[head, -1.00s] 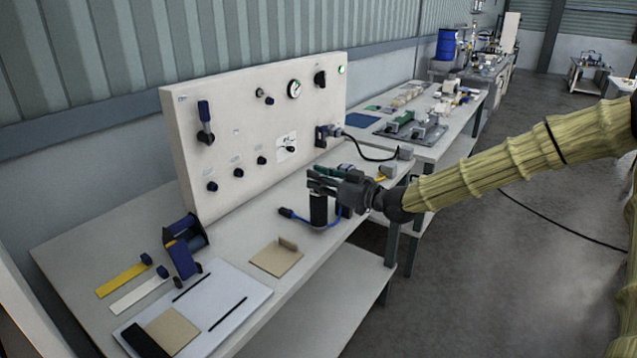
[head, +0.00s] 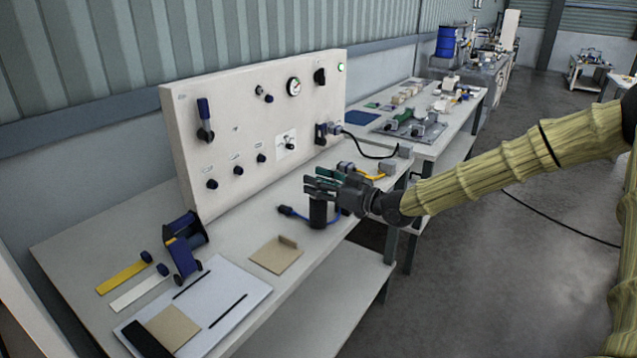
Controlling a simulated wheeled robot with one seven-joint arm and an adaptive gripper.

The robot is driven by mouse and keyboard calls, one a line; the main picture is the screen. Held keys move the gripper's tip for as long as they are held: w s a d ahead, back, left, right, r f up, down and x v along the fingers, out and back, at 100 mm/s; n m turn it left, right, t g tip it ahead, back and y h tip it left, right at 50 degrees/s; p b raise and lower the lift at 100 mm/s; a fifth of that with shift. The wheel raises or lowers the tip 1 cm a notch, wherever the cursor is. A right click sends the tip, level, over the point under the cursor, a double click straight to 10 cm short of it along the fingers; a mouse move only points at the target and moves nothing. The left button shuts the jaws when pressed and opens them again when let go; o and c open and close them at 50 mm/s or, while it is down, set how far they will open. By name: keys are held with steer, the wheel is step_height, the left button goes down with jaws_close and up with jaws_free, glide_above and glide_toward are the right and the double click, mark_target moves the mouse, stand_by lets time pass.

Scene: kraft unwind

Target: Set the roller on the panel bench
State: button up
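A black upright cylinder (head: 318,213), which may be the roller, is at the front edge of the panel bench (head: 222,238). My gripper (head: 314,186) is directly over its top, reaching in from the right. The fingers cover the cylinder's upper end. I cannot tell whether they grip it, or whether its base touches the bench. The upright panel (head: 260,115) with knobs and a gauge stands along the back of the bench.
A blue tape dispenser (head: 184,246), brown card piece (head: 274,257) and white board (head: 240,288) lie to the left. A yellow cable (head: 372,176) is behind my gripper. Bench between panel and card is clear.

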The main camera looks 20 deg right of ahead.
steer(key=shift+r, duration=0.2)
steer(key=shift+v, duration=5.9)
steer(key=s+a+f+m+g+h, duration=0.2)
steer(key=s+a+f, duration=0.15)
steer(key=f, duration=0.65)
steer(key=s+a+f+m+g+h, duration=0.25)
steer(key=s+f, duration=0.25)
steer(key=f, duration=0.6)
steer(key=s+a+f+m+g+h, duration=0.1)
steer(key=s+a+f+g, duration=0.25)
steer(key=f, duration=0.65)
steer(key=s+f+g+h, duration=0.1)
steer(key=s+f+g, duration=0.1)
steer(key=s+f, duration=0.3)
steer(key=s+f+m+g+h, duration=0.1)
steer(key=s+f, duration=0.5)
steer(key=s, duration=0.8)
steer(key=s+f+m+g+h, duration=0.1)
steer(key=s+f+g+h, duration=0.2)
steer(key=s+f, duration=0.3)
steer(key=s, duration=0.4)
steer(key=shift+s+f+b, duration=0.2)
steer(key=shift+s+b, duration=0.05)
steer(key=shift+b, duration=0.15)
steer(key=shift+m+h, duration=0.25)
